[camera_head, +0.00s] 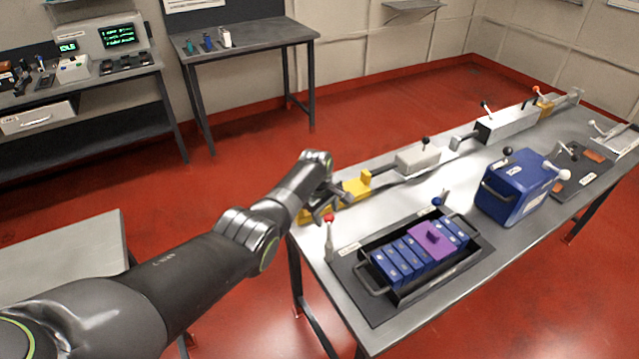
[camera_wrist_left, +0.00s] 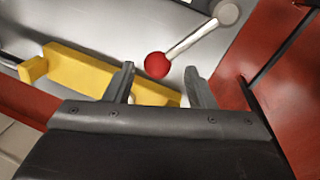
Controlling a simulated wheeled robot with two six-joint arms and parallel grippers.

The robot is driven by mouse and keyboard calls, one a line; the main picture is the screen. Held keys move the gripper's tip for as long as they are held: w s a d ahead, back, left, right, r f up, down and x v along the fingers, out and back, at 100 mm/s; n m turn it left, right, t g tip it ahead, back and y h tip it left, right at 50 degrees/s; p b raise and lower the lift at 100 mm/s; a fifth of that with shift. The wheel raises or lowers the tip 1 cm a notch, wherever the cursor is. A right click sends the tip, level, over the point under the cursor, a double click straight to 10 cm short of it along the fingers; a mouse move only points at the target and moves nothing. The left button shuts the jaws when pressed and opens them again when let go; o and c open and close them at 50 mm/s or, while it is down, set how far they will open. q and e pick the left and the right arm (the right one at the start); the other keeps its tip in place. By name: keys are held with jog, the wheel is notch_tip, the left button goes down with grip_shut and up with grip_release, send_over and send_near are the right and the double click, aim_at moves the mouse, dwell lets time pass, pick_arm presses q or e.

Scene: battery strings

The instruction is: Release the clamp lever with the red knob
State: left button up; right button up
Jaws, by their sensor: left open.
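The clamp lever's red knob (camera_head: 329,217) stands at the near left end of the long metal table, beside the black battery tray (camera_head: 398,292). Its pale shaft (camera_head: 330,240) rises from the tray's base plate. In the left wrist view the red knob (camera_wrist_left: 157,65) lies just ahead of the fingertips, between their lines, with the shaft (camera_wrist_left: 190,40) running up and right. My left gripper (camera_head: 322,205) is open and close to the knob; in the wrist view its two fingers (camera_wrist_left: 160,82) are spread and empty. Whether they touch the knob I cannot tell. My right gripper is not in view.
A yellow block (camera_head: 356,187) lies on the table just behind the knob, also seen in the wrist view as a yellow bar (camera_wrist_left: 90,75). The tray holds blue cells (camera_head: 390,267) and a purple piece (camera_head: 432,243). A blue-knobbed lever (camera_head: 437,202) and blue box (camera_head: 518,187) stand further right.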

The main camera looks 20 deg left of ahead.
pick_arm(q)
notch_tip(320, 180, up, 16)
jog(key=s+a, duration=0.2)
jog(key=shift+s+f, duration=0.15)
jog(key=shift+s, duration=0.25)
dwell(0.4)
